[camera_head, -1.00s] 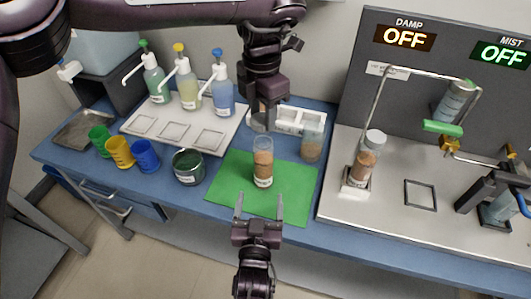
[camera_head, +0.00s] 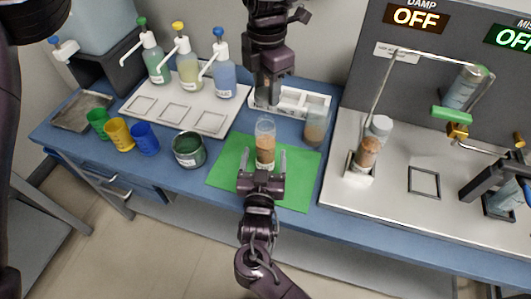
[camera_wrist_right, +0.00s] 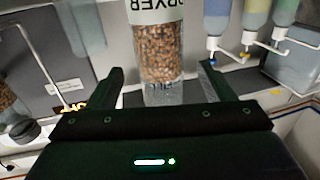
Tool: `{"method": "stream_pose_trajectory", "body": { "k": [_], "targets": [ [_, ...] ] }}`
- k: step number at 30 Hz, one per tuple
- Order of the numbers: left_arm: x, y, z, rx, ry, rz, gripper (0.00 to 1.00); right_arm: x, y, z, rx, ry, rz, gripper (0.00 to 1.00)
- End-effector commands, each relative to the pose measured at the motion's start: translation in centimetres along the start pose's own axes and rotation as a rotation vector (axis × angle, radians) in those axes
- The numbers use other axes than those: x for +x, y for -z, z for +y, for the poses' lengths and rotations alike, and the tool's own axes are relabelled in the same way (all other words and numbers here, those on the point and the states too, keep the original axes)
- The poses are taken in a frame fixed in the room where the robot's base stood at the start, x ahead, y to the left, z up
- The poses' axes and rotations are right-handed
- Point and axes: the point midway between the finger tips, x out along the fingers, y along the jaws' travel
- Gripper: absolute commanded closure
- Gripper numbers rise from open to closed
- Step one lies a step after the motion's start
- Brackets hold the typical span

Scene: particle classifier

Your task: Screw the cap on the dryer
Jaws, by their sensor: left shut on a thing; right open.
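The dryer (camera_head: 265,150) is a clear cylinder of brown beads, upright on the green mat (camera_head: 228,170). Its DRYER label shows upside down in the right wrist view (camera_wrist_right: 158,50). My right gripper (camera_head: 263,163) is open at the near side of the dryer, with one finger on each side; a gap shows on both sides in the wrist view. My left gripper (camera_head: 268,95) points down over the white rack behind the mat. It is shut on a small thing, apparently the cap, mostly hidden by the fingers.
A bead-filled jar (camera_head: 316,126) stands right of the dryer, and a dark green jar (camera_head: 188,150) stands left. The white rack (camera_head: 300,100) is behind. Pump bottles and coloured cups are further left. Another bead tube (camera_head: 366,155) stands in a holder on the right-hand station.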

Motion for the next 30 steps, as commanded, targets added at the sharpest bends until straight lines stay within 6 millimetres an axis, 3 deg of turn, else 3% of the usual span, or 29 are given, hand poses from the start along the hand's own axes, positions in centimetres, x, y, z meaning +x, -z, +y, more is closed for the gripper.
{"method": "stream_pose_trajectory", "body": {
  "k": [3, 9, 23, 30],
  "targets": [
    [0.0, 0.0, 0.0, 0.0, 0.0, 0.0, 0.8, 2.4, 0.1, -0.1, -0.001, 0.001, 0.003, 0.25],
    [0.0, 0.0, 0.0, 0.0, 0.0, 0.0, 0.8, 5.1, 0.1, -0.1, -0.001, 0.001, 0.001, 0.25],
    [0.0, 0.0, 0.0, 0.0, 0.0, 0.0, 0.8, 6.2, 0.0, 0.0, 0.0, 0.001, -0.001, 0.25],
    [0.0, 0.0, 0.0, 0.0, 0.0, 0.0, 0.8, 6.2, 0.0, 0.0, 0.0, 0.001, 0.0, 0.54]
  ]
}}
